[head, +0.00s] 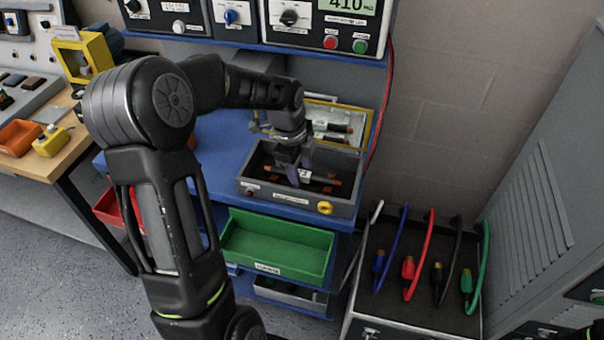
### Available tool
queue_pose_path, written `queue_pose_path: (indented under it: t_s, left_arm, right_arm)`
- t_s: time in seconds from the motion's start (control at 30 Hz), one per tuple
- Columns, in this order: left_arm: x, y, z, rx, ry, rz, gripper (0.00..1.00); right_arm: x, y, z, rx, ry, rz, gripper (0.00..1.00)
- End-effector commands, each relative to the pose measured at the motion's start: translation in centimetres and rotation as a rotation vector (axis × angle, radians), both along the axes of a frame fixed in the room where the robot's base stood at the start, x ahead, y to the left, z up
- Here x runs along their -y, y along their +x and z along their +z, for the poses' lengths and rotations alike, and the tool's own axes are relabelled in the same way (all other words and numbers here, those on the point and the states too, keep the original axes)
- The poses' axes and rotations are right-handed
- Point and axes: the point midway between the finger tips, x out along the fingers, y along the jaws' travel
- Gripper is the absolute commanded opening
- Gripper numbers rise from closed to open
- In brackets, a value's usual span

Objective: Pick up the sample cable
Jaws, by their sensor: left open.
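The sample cable (329,181), a short dark piece with orange ends, appears to lie in a grey open-topped box (258,190) on the blue bench. My left gripper (296,176) reaches down into this box from above. Its fingers are open and at or just over the cable's middle, covering part of it. I cannot tell whether they touch the cable. My right gripper is not in view.
The box's raised lid (368,132) has a yellow edge and stands behind the gripper. A green tray (275,247) sits below. Blue, red, black and green cables hang at a grey cabinet (401,312) on the right. Instruments (329,28) stand on the shelf above.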

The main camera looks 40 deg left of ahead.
Motion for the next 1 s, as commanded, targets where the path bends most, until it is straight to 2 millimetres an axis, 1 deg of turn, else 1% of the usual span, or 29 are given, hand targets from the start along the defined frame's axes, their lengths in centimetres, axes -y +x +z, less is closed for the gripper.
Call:
queue_pose_path:
  t_s: [0.5, 1.0]
  left_arm:
    - [-0.02, 0.0, 0.04, 0.001, 0.0, 0.0, 0.49]
    - [-0.02, 0.0, 0.04, 0.0, 0.0, 0.0, 0.08]
  right_arm:
    - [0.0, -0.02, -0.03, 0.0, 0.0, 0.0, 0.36]
    - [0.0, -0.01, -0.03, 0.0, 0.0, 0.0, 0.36]
